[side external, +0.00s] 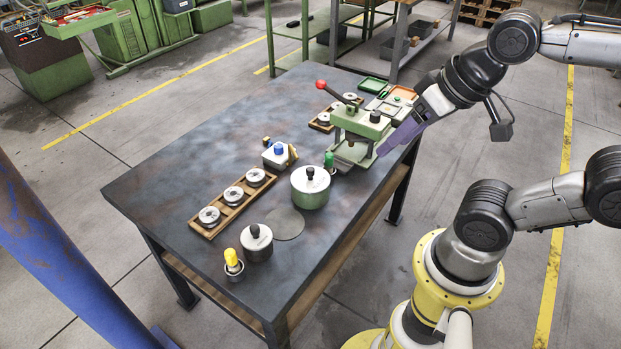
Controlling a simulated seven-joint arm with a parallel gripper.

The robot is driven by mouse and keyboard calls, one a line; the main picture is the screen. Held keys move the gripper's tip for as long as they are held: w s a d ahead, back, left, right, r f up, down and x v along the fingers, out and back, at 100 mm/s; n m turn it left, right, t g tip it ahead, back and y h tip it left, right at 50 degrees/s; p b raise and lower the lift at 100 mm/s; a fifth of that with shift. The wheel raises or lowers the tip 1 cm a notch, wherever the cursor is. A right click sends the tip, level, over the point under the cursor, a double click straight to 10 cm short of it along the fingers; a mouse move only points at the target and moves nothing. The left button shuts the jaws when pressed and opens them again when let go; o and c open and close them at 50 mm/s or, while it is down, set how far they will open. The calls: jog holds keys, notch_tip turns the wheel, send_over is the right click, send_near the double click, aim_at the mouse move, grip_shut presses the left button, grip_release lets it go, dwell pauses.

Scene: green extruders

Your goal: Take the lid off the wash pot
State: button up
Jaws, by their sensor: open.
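Two lidded pots stand on the dark table, and I cannot tell which one is the wash pot. The green pot (311,199) has a pale lid (301,181) with a black knob, seated on top. The dark grey pot (258,253) stands nearer the front edge. Its grey lid (250,241) also has a black knob and is on. My gripper (386,151) is open, with purple fingers pointing down-left. It is above the table's right side, beside the green press and apart from both pots. The gap between its fingers is hard to see.
A green press (360,122) with a red-knobbed lever stands behind the green pot. A green bottle (329,160) is close to that pot. A yellow-topped item in a cup (234,266), a flat dark disc (286,224) and a wooden rack (231,206) of metal discs surround the pots.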

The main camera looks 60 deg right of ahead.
jog(key=w+r+m, duration=0.3)
jog(key=w+m, duration=0.1)
jog(key=m, duration=0.1)
jog(key=m+g, duration=0.6)
jog(key=m, duration=0.7)
send_over(311, 169)
notch_tip(311, 169, down, 22)
jog(key=shift+d+f, duration=0.1)
jog(key=shift+d, duration=0.05)
jog(key=shift+w+f, duration=0.1)
jog(key=shift+f, duration=3.15)
grip_shut()
